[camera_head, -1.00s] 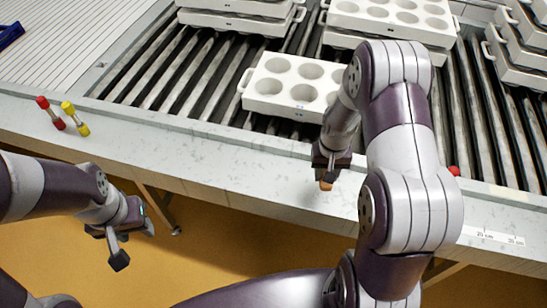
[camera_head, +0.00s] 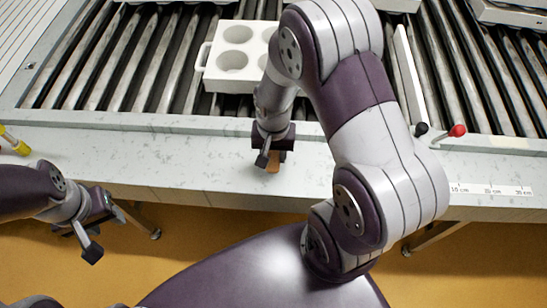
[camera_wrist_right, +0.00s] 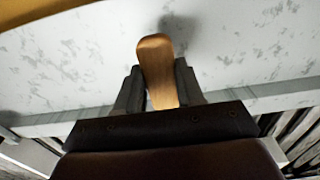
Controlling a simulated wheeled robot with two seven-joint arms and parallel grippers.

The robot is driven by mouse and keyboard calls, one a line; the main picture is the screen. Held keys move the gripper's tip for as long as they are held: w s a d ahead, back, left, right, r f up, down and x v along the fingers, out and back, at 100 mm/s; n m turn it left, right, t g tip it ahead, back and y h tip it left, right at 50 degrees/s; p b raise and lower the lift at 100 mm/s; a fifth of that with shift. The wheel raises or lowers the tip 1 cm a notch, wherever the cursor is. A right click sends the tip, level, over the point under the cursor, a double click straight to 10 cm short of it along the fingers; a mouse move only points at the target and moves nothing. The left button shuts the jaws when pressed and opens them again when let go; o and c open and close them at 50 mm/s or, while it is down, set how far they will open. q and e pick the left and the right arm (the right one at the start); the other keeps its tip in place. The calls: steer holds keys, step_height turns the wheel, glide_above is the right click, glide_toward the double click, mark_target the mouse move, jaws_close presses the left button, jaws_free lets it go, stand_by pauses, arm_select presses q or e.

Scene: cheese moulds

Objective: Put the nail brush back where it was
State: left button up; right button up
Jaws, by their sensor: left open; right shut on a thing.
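The nail brush shows as a small wooden, tan-brown piece (camera_head: 273,163) below my right gripper (camera_head: 273,152). In the right wrist view the wooden brush (camera_wrist_right: 157,72) stands between the two fingers, which are shut on it. Its bristles are not visible. It is over the pale speckled front ledge (camera_head: 190,165); I cannot tell whether it touches it. My left gripper (camera_head: 107,234) is open and empty, in front of the ledge over the yellow floor.
A white mould (camera_head: 212,83) with round cups sits on the rollers behind my right gripper. Red-ended (camera_head: 457,130) and black-ended (camera_head: 421,129) pieces lie at the right by a scale strip (camera_head: 490,189). A yellow-ended piece (camera_head: 20,148) is at far left. The ledge between is largely clear.

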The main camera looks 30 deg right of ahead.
mark_target(274, 155)
step_height(274, 155, down, 3)
steer(key=shift+f, duration=0.15)
steer(key=o, duration=1)
steer(key=shift+r, duration=0.3)
steer(key=s+r+n, duration=0.1)
steer(key=r+n, duration=0.1)
steer(key=r, duration=0.2)
steer(key=s+a+r+n+t+p, duration=0.1)
steer(key=r+n, duration=0.1)
steer(key=r, duration=0.3)
steer(key=s+a+r+n, duration=0.1)
steer(key=r+n, duration=0.1)
steer(key=r, duration=0.3)
steer(key=shift+s+r+n+p, duration=0.25)
steer(key=shift+s+n+p, duration=0.05)
steer(key=shift+s, duration=0.1)
